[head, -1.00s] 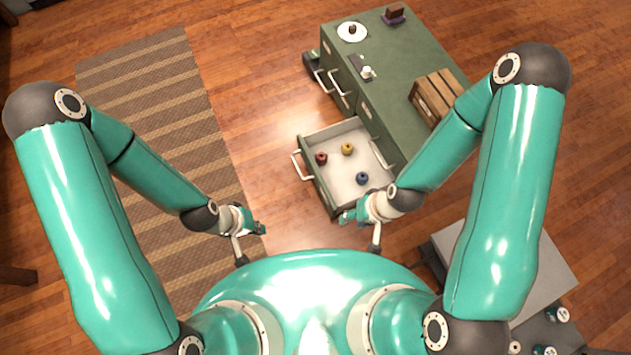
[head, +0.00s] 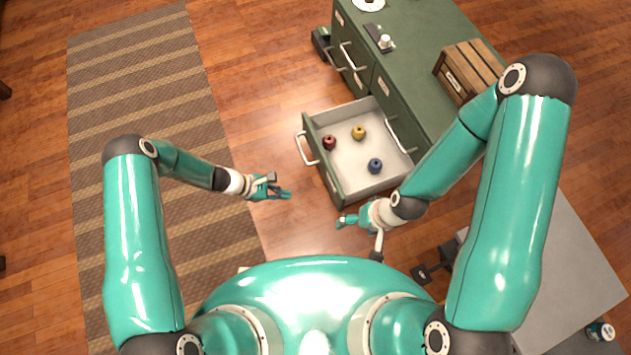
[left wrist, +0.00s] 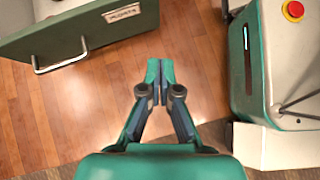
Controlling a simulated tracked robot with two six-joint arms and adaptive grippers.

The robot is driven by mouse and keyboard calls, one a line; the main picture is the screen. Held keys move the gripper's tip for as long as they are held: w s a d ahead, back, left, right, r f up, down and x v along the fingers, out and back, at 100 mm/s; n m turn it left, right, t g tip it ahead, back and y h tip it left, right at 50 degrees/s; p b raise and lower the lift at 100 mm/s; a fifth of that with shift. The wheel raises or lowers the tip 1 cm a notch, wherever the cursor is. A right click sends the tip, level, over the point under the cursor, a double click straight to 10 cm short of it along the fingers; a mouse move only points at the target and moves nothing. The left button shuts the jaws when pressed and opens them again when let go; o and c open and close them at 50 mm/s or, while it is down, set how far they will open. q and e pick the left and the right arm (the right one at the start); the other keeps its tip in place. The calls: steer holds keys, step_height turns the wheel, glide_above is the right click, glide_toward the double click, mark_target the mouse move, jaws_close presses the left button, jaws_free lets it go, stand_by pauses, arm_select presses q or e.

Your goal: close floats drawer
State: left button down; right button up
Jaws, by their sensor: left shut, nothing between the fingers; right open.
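The open drawer (head: 322,172) is pulled well out of the green cabinet (head: 413,119). It holds a red, a yellow and a blue float (head: 375,166). Its white handle (head: 304,149) is on the front panel. My left gripper (head: 289,193) is shut and empty, left of the drawer front and apart from it. In the left wrist view, my left gripper (left wrist: 160,68) points past the drawer front (left wrist: 110,32), which has a label and handle (left wrist: 60,62). My right gripper (head: 342,221) is open, just below the drawer's near corner, with nothing visible in it.
A wooden crate (head: 469,66) and small items stand on the cabinet top. A grey table (head: 560,250) stands at right. Wood floor left of the drawer is clear, beside a striped rug (head: 150,120).

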arm_select(q)
steer(key=w+f+n+t+h+b, duration=0.25)
steer(key=w+f+n, duration=0.2)
steer(key=w, duration=0.25)
steer(key=b, duration=0.4)
glide_toward(327, 170)
step_height(327, 170, down, 3)
steer(key=d, duration=0.2)
steer(key=shift+w+d+r+t, duration=0.1)
steer(key=shift+d+t, duration=0.15)
steer(key=shift+d, duration=0.35)
steer(key=shift+w+d+r+t, duration=0.1)
steer(key=shift+d+t, duration=0.1)
steer(key=shift+d, duration=0.35)
steer(key=shift+w+d, duration=0.25)
steer(key=shift+d, duration=0.45)
arm_select(e)
step_height(327, 170, down, 9)
steer(key=shift+r, duration=0.1)
